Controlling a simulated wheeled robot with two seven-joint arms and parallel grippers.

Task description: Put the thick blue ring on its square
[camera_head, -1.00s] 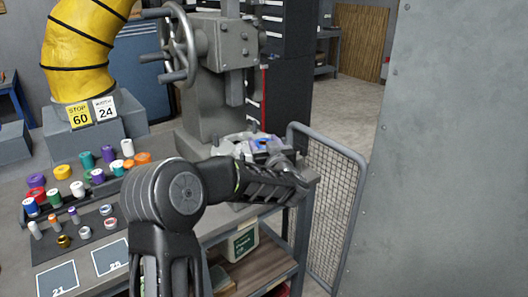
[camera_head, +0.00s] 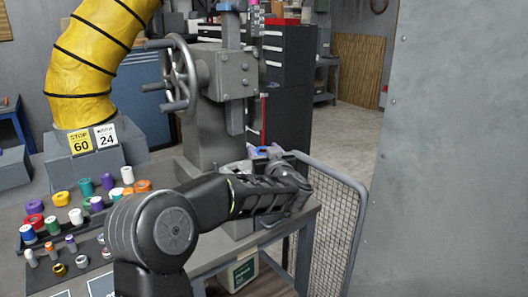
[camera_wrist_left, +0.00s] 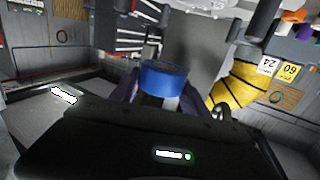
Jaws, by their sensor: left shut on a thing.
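My left gripper (camera_wrist_left: 160,98) is shut on a thick blue ring (camera_wrist_left: 164,78), which shows in front of the wrist camera, held up between the fingers. In the head view my left arm reaches across the bench to the right, and a bit of blue (camera_head: 262,150) shows at the gripper near the press; the arm hides most of the hand. A numbered outlined square (camera_head: 102,285) shows partly at the bottom left, cut by the picture's edge and by my arm. My right gripper is not in view.
Several coloured rings and spools (camera_head: 62,198) stand on the bench at the left. A grey press (camera_head: 210,100) with a handwheel stands behind my arm. A mesh guard (camera_head: 330,215) is to the right. A yellow hose (camera_head: 85,75) rises at the back left.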

